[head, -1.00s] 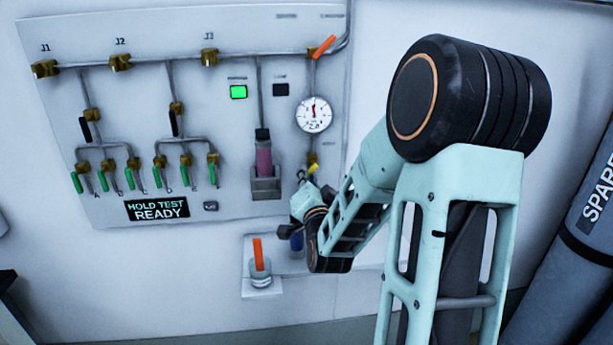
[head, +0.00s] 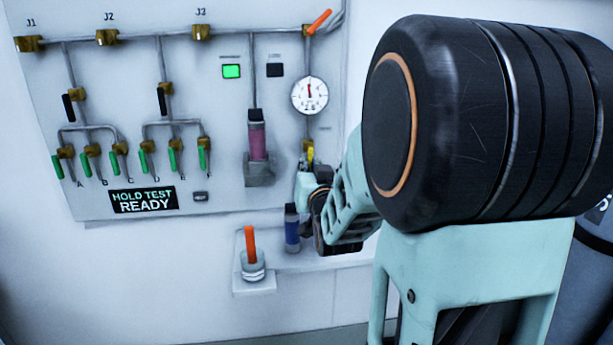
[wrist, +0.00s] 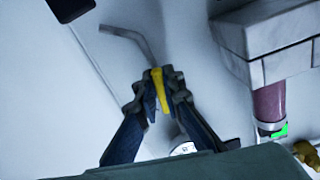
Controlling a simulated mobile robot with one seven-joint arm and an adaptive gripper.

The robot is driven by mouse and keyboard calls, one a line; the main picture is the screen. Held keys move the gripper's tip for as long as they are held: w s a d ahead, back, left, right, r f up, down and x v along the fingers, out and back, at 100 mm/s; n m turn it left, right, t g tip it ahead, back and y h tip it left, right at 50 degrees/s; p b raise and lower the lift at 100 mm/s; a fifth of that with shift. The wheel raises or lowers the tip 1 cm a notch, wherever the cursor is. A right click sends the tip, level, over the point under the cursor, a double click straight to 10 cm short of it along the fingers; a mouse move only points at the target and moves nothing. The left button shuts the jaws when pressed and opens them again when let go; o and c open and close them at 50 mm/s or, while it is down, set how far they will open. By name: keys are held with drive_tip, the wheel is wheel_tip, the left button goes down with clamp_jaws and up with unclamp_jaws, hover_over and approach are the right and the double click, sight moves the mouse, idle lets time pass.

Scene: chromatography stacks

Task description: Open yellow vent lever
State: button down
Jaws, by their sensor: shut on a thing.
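The yellow vent lever (head: 309,152) shows in the head view below the round gauge (head: 310,95), roughly upright at a brass valve. In the wrist view the yellow lever (wrist: 161,88) lies between the two dark fingers of my gripper (wrist: 158,92). The fingers are shut on it, one on each side. In the head view the fingertips are small and partly hidden by my wrist, just under the valve. The valve body behind the lever is hard to make out in the wrist view.
An orange lever (head: 319,21) is at the panel's top right. A pink-filled column (head: 257,140) hangs left of the lever. Below, a shelf (head: 255,283) holds a fitting with an orange stick (head: 250,244) and a blue vial (head: 292,230), close to my wrist.

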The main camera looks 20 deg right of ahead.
drive_tip(key=shift+d+n+b, duration=0.25)
drive_tip(key=shift+n+b, duration=0.5)
drive_tip(key=shift+n, duration=0.05)
drive_tip(key=shift+r, duration=0.1)
drive_tip(key=c, duration=2)
unclamp_jaws()
drive_tip(key=shift+c, duration=0.2)
drive_tip(key=shift+p, duration=0.3)
